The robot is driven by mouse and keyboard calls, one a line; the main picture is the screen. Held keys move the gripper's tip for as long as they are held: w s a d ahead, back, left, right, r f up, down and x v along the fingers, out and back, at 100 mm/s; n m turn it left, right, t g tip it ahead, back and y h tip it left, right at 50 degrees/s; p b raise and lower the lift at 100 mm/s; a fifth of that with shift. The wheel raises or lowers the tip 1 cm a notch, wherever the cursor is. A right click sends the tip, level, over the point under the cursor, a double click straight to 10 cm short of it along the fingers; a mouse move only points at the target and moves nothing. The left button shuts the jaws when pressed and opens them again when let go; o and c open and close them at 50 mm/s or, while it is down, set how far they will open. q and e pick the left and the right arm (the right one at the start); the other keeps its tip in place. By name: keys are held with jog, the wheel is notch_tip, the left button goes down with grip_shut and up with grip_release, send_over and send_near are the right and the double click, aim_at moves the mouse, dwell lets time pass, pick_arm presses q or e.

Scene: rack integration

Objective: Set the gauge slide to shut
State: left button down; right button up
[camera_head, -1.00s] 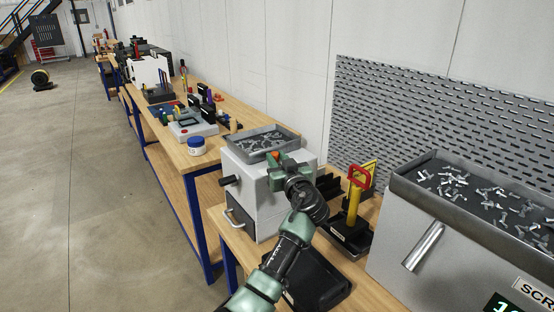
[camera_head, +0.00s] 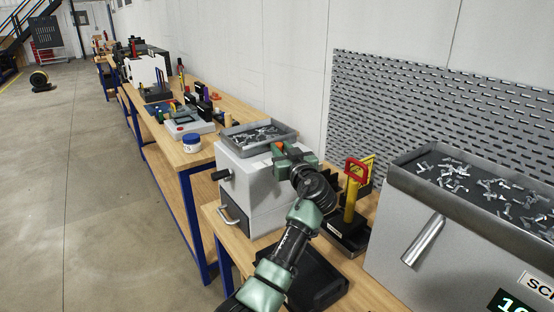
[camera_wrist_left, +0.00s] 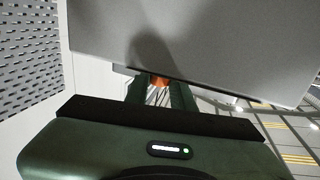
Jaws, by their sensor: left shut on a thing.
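My left gripper (camera_head: 281,154) is at the upper right side of the pale grey box (camera_head: 236,200) that carries a tray of screws. An orange piece (camera_head: 278,146) shows at its fingers. In the left wrist view the orange piece (camera_wrist_left: 160,80) sits between the two dark green fingers (camera_wrist_left: 158,92), against the edge of a grey surface (camera_wrist_left: 200,40). The gripper is shut on it. It appears to be the gauge slide's knob, but the rest of the slide is hidden by the gripper and box. My right gripper is not in view.
A second screw box (camera_head: 400,240) stands close on the right. A yellow post with a red handle (camera_head: 352,200) rises just right of my forearm. A black tray (camera_head: 318,282) lies below it. A blue jar (camera_head: 191,143) stands on the far bench.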

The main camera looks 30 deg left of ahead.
pick_arm(q)
jog(key=shift+w+d, duration=0.2)
jog(key=shift+w, duration=0.1)
jog(key=shift+s+r, duration=0.15)
jog(key=shift+a, duration=0.15)
jog(key=c, duration=1.4)
grip_release()
jog(key=shift+o, duration=1.1)
jog(key=shift+w, duration=0.2)
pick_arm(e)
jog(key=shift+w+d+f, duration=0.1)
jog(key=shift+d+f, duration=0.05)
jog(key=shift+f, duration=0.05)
pick_arm(q)
jog(key=shift+s, duration=0.1)
